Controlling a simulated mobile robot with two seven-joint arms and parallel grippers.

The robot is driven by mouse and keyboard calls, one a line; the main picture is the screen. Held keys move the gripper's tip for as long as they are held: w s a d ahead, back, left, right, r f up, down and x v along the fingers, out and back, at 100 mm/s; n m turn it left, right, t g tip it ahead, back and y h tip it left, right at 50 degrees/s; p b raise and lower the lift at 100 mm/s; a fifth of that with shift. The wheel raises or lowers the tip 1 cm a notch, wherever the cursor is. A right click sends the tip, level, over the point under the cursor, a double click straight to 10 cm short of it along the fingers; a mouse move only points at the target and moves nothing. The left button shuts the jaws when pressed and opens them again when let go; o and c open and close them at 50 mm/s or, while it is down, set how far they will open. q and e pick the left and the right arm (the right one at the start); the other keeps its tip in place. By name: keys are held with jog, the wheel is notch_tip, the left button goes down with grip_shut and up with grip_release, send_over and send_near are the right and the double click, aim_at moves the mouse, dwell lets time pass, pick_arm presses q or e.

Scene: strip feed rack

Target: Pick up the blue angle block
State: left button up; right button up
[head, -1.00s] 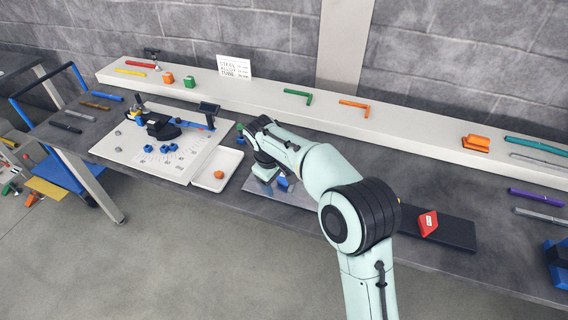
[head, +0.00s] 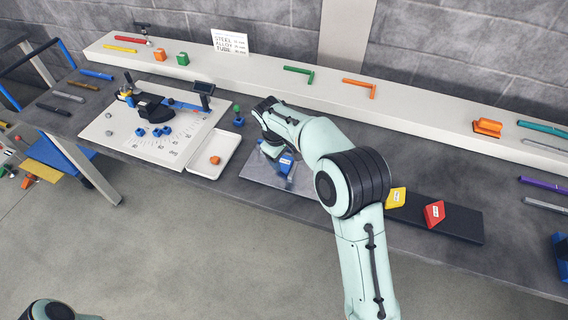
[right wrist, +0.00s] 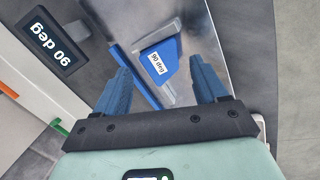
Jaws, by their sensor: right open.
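The blue angle block (head: 286,162) lies on a shiny metal plate (head: 258,172) on the bench. In the right wrist view the blue angle block (right wrist: 160,62) shows a white "90 deg" label. My right gripper (right wrist: 161,76) is open above the plate, one blue finger on each side of the block in that picture. The block looks apart from both fingers, with nothing held. My left gripper is out of view; only part of my left arm shows at the lower left.
Yellow (head: 396,197) and red (head: 434,213) blocks sit on a dark strip (head: 462,224) to the right. A white tray (head: 229,146) with an orange piece (head: 215,160) is to the left. A long pale ledge (head: 420,122) runs behind. A black "90 deg" display (right wrist: 50,42) is near the plate.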

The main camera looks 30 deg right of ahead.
aim_at(287, 163)
jog(key=x, duration=0.5)
jog(key=shift+w+d, duration=0.1)
jog(key=shift+w, duration=0.05)
jog(key=c, duration=0.9)
jog(key=shift+o, duration=0.2)
jog(key=shift+r, duration=0.1)
